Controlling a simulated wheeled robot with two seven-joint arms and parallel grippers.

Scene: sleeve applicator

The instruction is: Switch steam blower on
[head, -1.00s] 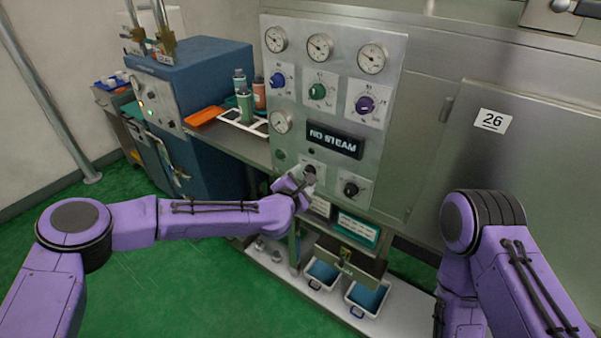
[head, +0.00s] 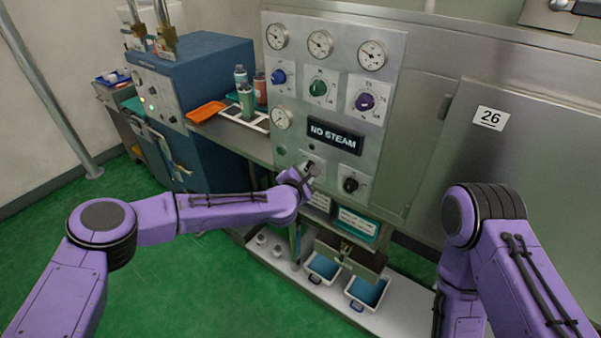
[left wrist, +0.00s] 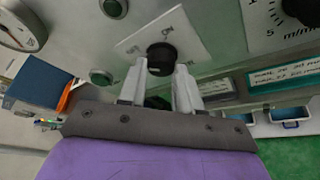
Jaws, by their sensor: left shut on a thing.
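The black rotary knob (left wrist: 161,57) sits on a white plate (left wrist: 150,30) with "On"-like lettering, partly unreadable, in the left wrist view. My left gripper (left wrist: 161,72) is shut on this knob, with one finger on each side of it. In the head view the left gripper (head: 310,170) is against the lower part of the steel control panel (head: 300,105) and mostly hides the knob. A dark display (head: 334,136) above it reads "NO STEAM". My right arm shows at the right, but its gripper is out of view.
Another black knob (head: 350,185) is just right of my left gripper. Gauges and coloured dials are higher on the panel. A blue machine (head: 205,75), an orange tray (head: 206,111) and bottles stand left. Two bins (head: 366,291) are below.

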